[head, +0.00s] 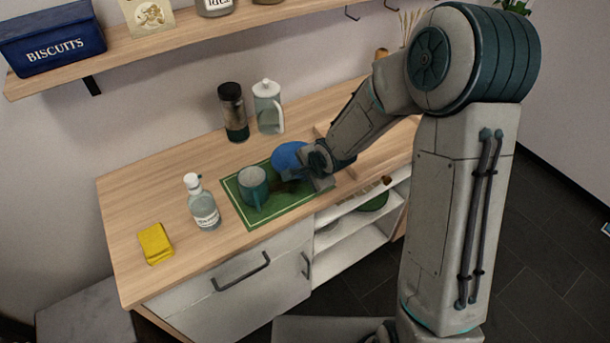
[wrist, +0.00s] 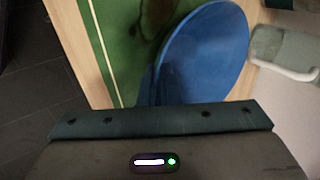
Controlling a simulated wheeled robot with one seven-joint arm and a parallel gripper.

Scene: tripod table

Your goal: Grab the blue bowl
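The blue bowl (head: 289,156) sits at the right back part of the green mat (head: 243,208), partly hidden behind my gripper (head: 318,180). In the wrist view the bowl (wrist: 207,52) is large, and its near rim lies just beyond the gripper's dark front edge. My gripper is low over the right end of the mat, at the bowl's near side. Its fingers are dark and hard to make out against the rim, so I cannot tell whether they are open or touch the bowl.
A teal mug (head: 254,187) stands on the mat left of the bowl. A soap bottle (head: 203,205) and yellow sponge (head: 156,244) are farther left. A dark jar (head: 233,112) and a white-lidded pitcher (head: 268,106) stand behind. A shelf (head: 150,42) hangs above the wooden counter (head: 135,205).

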